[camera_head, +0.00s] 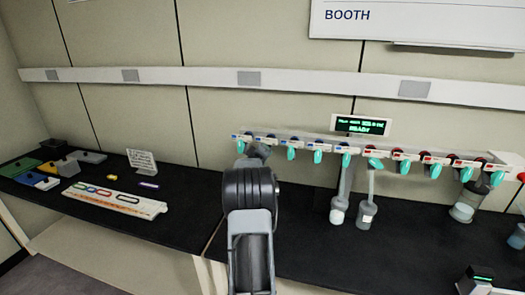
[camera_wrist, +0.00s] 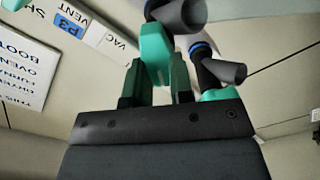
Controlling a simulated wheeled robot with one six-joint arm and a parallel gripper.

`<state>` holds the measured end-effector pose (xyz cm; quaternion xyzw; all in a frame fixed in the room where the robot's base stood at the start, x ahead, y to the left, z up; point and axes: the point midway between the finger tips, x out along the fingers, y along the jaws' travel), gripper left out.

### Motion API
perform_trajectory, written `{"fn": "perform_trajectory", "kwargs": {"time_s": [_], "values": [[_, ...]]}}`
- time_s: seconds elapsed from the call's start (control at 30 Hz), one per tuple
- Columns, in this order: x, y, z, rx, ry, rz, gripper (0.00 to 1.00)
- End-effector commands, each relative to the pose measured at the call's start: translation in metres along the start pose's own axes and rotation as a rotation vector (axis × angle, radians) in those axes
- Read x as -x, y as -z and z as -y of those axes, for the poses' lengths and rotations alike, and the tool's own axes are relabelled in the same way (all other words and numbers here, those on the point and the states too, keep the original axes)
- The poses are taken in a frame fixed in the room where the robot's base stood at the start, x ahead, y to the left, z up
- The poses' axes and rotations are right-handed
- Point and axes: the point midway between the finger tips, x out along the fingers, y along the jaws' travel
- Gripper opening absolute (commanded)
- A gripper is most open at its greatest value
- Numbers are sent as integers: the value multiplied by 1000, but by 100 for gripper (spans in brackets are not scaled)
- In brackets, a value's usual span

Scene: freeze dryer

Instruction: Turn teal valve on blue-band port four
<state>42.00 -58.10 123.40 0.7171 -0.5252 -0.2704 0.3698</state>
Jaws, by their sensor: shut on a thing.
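The teal valve (camera_wrist: 154,45) sits between the green fingers of my gripper (camera_wrist: 157,80) in the wrist view, and the gripper is shut on it. A dark cylindrical port stub (camera_wrist: 178,14) is beside it. A second teal valve (camera_wrist: 216,95) shows to the right, by a dark stub with a blue band (camera_wrist: 200,50). A blue P3 label (camera_wrist: 65,25) is to the left; I cannot read the held valve's own port number.
The manifold (camera_head: 320,146) carries several teal valves, with blue labels left and red labels right. Flasks (camera_head: 367,215) hang below its middle and right. A READY display (camera_head: 360,126) stands above. Coloured bins and a tray of rings (camera_head: 115,200) lie on the left bench.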

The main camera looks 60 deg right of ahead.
Motion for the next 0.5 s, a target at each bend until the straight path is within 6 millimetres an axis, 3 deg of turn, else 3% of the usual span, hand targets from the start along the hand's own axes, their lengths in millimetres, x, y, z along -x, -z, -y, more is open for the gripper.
{"fn": "perform_trajectory", "kwargs": {"time_s": [0.5], "values": [[0,-2,2,112,4,4,0]]}}
